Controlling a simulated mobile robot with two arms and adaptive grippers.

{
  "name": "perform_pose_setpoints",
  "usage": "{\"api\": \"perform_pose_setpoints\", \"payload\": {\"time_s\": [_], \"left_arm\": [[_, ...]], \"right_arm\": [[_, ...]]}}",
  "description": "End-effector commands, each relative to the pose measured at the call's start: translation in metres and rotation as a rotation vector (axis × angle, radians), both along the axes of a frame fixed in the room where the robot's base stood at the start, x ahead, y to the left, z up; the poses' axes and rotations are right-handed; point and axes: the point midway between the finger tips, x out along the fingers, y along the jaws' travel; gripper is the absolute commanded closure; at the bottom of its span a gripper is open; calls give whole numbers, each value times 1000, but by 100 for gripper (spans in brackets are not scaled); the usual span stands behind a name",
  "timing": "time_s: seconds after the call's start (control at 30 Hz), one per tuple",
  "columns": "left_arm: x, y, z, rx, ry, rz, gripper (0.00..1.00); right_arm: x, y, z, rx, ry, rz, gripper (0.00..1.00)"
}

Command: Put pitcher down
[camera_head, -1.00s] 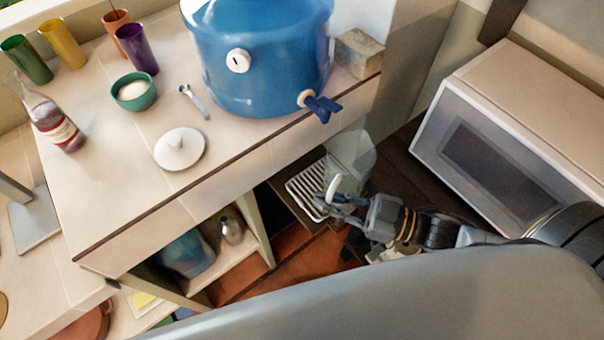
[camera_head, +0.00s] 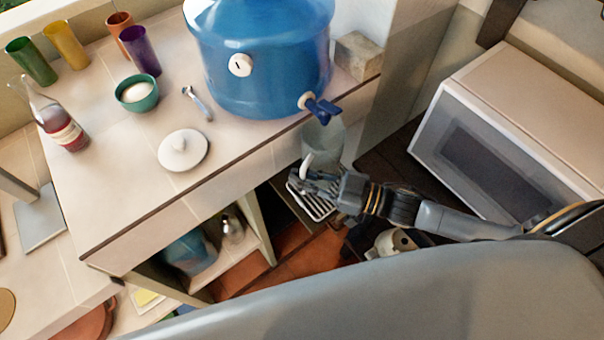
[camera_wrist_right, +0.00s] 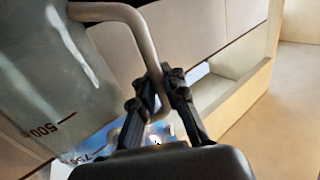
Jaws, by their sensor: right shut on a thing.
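The pitcher (camera_head: 324,143) is clear, with a white handle. In the head view it is just below the blue spigot (camera_head: 320,109) of the large blue dispenser (camera_head: 262,60), at the shelf's front edge. In the right wrist view the pitcher (camera_wrist_right: 50,80) is at the left, with volume marks. My right gripper (camera_head: 303,180) is shut on the handle; in the wrist view its fingers (camera_wrist_right: 157,88) close around the handle's lower part. I cannot tell whether the pitcher touches the shelf edge. My left gripper is out of view.
The shelf top (camera_head: 120,195) has free room at the front left, beside a white lid (camera_head: 183,152). A white rack (camera_head: 312,202) lies below; a microwave-like box (camera_head: 480,150) is right.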

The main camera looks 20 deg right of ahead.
Motion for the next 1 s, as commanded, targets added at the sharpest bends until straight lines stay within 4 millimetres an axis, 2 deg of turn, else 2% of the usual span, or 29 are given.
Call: {"api": "perform_pose_setpoints", "payload": {"time_s": [0.33, 0.37, 0.47, 0.83, 1.0], "left_arm": [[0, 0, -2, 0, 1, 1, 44], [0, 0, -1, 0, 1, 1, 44], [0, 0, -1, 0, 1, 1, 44], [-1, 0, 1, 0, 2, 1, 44], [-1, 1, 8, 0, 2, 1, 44]], "right_arm": [[0, 0, -2, 2, -4, 1, 100], [0, 0, -3, 0, -1, 0, 87], [0, 0, -2, 0, -1, 0, 67], [-1, -1, 1, -1, -1, 0, 65], [-15, -19, 0, -3, 5, -1, 65]]}}
